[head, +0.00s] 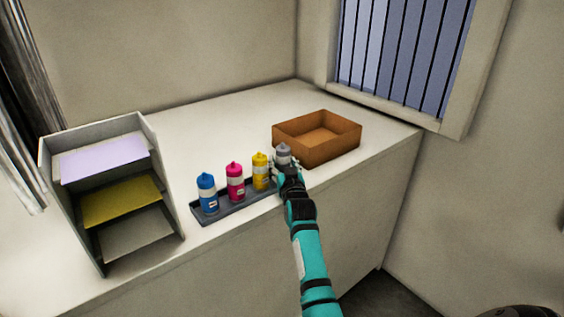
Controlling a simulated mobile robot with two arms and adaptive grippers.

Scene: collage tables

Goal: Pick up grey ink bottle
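The grey ink bottle (284,152) stands at the right end of a dark tray (228,212) on the white counter. Only its upper part shows; my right gripper hides the rest. My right gripper (284,167) is at the bottle, with its fingers around or just in front of it. I cannot tell from this view whether the fingers are closed on the bottle. My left gripper is not in view.
Blue (207,194), magenta (235,182) and yellow (260,171) bottles stand in the same tray, left of the grey one. A brown open box (333,153) is behind right. A shelf rack (165,180) with coloured sheets stands left. The counter (215,125) behind the tray is clear.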

